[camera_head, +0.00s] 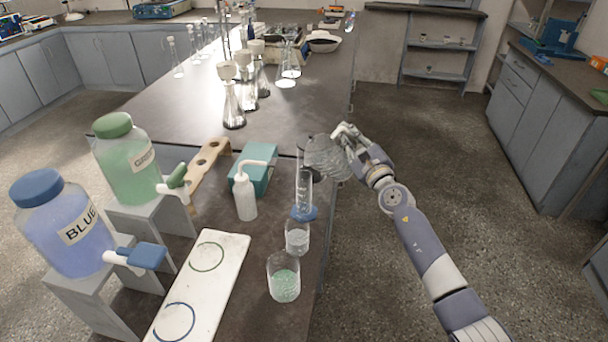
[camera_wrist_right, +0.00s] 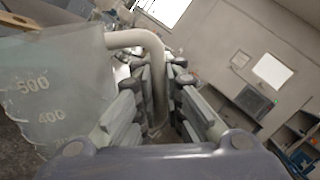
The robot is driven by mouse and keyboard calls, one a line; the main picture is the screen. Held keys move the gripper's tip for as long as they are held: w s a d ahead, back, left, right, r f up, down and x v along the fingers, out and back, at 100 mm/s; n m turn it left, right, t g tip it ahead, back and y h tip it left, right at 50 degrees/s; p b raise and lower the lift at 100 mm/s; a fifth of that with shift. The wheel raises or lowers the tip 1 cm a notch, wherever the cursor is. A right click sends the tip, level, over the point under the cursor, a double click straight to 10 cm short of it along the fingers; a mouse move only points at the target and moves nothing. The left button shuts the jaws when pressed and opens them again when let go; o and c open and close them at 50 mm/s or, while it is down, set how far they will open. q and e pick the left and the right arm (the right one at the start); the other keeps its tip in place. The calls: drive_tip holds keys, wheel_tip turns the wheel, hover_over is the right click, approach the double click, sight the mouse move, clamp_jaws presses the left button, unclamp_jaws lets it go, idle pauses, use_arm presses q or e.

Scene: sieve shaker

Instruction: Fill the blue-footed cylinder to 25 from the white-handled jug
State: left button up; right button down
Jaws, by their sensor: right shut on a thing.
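The clear cylinder (camera_head: 304,184) stands upright on its blue foot (camera_head: 303,213) near the bench's right edge. Its level is too small to read. The clear jug (camera_head: 328,160) is held in the air at the cylinder's upper right, its left side overlapping the cylinder's top in the head view. It appears tilted toward the cylinder. The jug's wall (camera_wrist_right: 60,90) shows the marks 500 and 400 in the right wrist view. My right gripper (camera_head: 347,138) is shut on the jug's pale handle (camera_wrist_right: 154,75). My left gripper is out of view.
Two beakers (camera_head: 297,237) (camera_head: 284,283) stand close in front of the cylinder. A wash bottle (camera_head: 244,195) and a teal box (camera_head: 255,172) are to its left. Blue (camera_head: 62,228) and green (camera_head: 128,160) dispensers and a white ringed board (camera_head: 212,278) lie farther left. Flasks with funnels (camera_head: 233,106) stand behind.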

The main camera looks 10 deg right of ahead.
drive_tip(key=shift+s+a+r+n, duration=0.1)
drive_tip(key=shift+a+r+n, duration=0.2)
drive_tip(key=shift+r+n, duration=0.3)
idle(2.0)
drive_tip(key=f+m, duration=0.1)
drive_tip(key=d+f+m, duration=0.1)
drive_tip(key=shift+w+d+f, duration=0.2)
drive_tip(key=shift+f, duration=0.2)
drive_tip(key=f+m+b, duration=0.1)
drive_tip(key=d+f+b, duration=0.1)
drive_tip(key=f+b, duration=0.1)
drive_tip(key=shift+w+d+f+m+h, duration=0.1)
drive_tip(key=shift+w+f+m+h, duration=0.1)
drive_tip(key=shift+m+h, duration=0.15)
drive_tip(key=w+d+f+m+g, duration=0.1)
drive_tip(key=d+f+m, duration=0.3)
drive_tip(key=f+m, duration=0.2)
drive_tip(key=shift+w+f+g+b, duration=0.15)
drive_tip(key=shift+w+g+b, duration=0.15)
drive_tip(key=shift+b, duration=0.15)
drive_tip(key=shift+h, duration=0.25)
